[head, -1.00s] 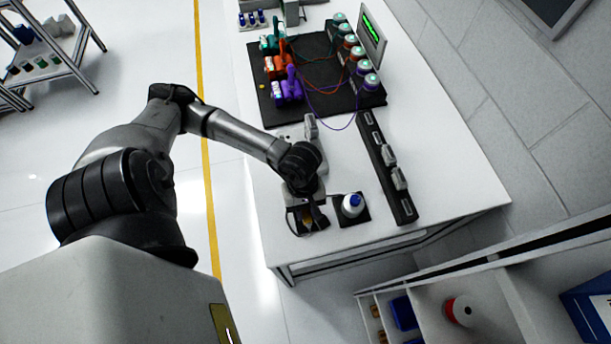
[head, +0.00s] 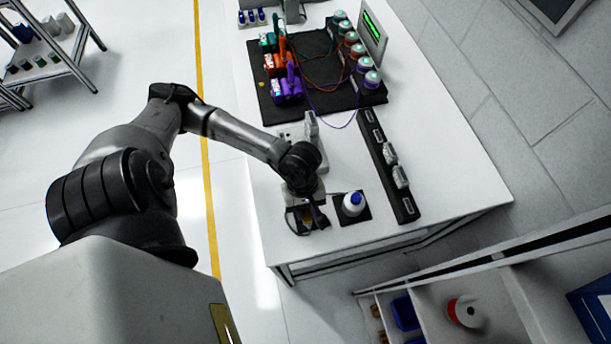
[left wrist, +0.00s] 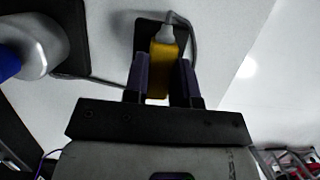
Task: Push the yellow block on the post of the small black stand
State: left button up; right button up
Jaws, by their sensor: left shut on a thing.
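The yellow block (left wrist: 163,62) has a grey plug end and a grey cable, and shows between my left gripper's fingers in the left wrist view. My left gripper (left wrist: 163,82) is shut on it, with one finger on each side. The small black stand (left wrist: 145,34) appears as a dark plate beneath and beyond the block. In the head view my left gripper (head: 308,212) is over the stand (head: 292,221) near the table's front edge. The post is hidden, so I cannot tell whether the block touches it. My right gripper is not in view.
A long black strip with grey connectors (head: 389,165) lies farther right. A black mat with coloured motors (head: 318,97) and wires is at the back.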

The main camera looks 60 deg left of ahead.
pick_arm(q)
jog(key=o, duration=1)
